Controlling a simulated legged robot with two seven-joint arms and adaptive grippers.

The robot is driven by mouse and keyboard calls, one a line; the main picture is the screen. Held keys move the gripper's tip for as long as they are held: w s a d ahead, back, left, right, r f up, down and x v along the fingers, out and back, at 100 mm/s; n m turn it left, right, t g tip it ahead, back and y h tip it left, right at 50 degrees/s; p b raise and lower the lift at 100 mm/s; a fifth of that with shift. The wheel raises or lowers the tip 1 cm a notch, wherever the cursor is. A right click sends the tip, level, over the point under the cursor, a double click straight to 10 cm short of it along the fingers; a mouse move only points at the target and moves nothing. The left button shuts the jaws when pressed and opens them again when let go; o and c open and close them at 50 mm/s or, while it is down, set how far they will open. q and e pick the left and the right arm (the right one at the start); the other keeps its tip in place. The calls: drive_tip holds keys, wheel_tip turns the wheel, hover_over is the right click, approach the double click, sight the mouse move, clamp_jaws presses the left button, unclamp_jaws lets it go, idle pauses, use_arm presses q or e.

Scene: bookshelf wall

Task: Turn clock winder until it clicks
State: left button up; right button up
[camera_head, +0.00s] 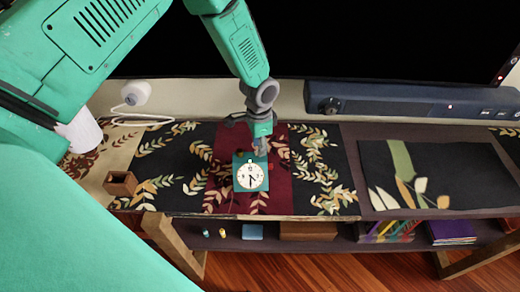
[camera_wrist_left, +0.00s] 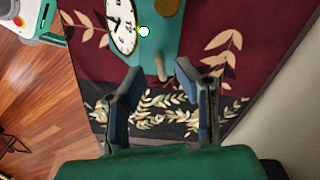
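The clock (camera_head: 250,176) is a small teal box with a white round face, standing on the dark red part of the cloth runner. In the left wrist view, its face (camera_wrist_left: 121,24) is partly cut off at the top. A short tan peg (camera_wrist_left: 160,68), which looks like the winder, sticks out from the teal side, and a round brown knob (camera_wrist_left: 167,7) is above it. My left gripper (camera_head: 261,146) is right behind the clock in the head view. In the wrist view its fingers (camera_wrist_left: 157,84) are apart, with the peg between their tips and no clear contact. My right gripper is out of view.
A small wooden box (camera_head: 120,184) and a white device (camera_head: 136,93) with a cable are to the left. A soundbar (camera_head: 410,99) and the dark screen are behind. A dark mat (camera_head: 445,175) lies right. Books and boxes fill the lower shelf.

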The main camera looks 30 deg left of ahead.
use_arm(q)
wheel_tip(320, 180, up, 10)
idle(0.3)
drive_tip(key=shift+f, duration=0.15)
idle(0.4)
